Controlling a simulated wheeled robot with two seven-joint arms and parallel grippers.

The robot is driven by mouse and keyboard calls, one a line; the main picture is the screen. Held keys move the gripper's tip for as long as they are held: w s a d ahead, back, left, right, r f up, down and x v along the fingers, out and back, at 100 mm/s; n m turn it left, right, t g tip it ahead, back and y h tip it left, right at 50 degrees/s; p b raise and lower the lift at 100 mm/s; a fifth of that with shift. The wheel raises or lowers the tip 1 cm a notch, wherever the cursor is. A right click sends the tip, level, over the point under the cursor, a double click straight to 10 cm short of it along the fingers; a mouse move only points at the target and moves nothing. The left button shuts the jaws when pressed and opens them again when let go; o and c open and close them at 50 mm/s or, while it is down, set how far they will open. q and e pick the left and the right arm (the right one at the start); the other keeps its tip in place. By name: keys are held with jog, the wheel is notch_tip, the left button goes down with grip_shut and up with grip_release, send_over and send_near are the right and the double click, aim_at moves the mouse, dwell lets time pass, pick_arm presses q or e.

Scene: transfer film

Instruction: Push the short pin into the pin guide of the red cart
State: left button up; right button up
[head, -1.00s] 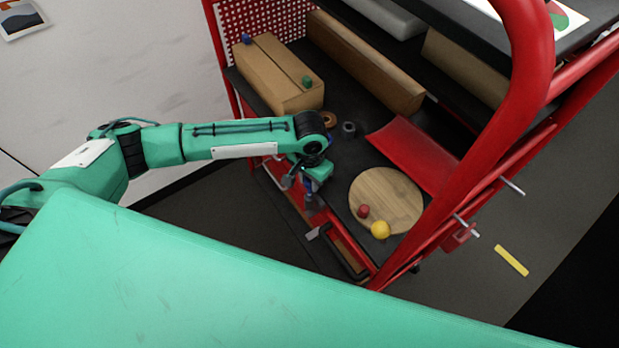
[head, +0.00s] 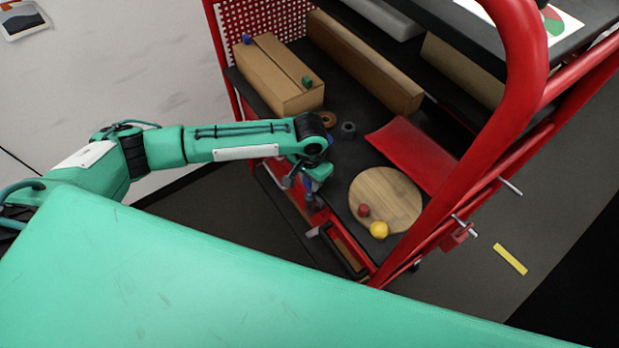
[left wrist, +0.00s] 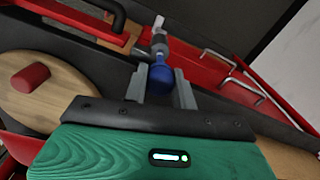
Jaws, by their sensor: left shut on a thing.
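The red cart (head: 522,70) fills the middle and right of the head view. Two light metal pins stick out of its right rail, one upper pin (head: 511,186) and one lower pin (head: 465,226). A small red block (head: 453,239) sits beside the lower one. I cannot tell which part is the pin guide. My left gripper (head: 308,187) is at the cart's left edge, far from those pins. My right gripper is out of view.
A round wooden board (head: 388,190) on the black shelf carries a red piece (head: 363,210) and a yellow ball (head: 379,230). A cardboard box (head: 275,75) stands behind. Dark handles (head: 342,250) line the cart's near left edge. A yellow strip (head: 510,259) lies on the floor.

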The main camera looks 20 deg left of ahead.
aim_at(309, 196)
pick_arm(q)
jog(key=shift+f, duration=0.8)
jog(key=shift+f+b, duration=0.6)
jog(key=shift+f, duration=1.05)
jog(key=o, duration=1.1)
jog(key=shift+c, duration=0.2)
jog(key=shift+r, duration=0.5)
notch_tip(309, 196, up, 12)
jog(key=b, duration=0.3)
jog(key=shift+f, duration=0.2)
jog(key=shift+a+r, duration=0.1)
jog(key=shift+r, duration=0.5)
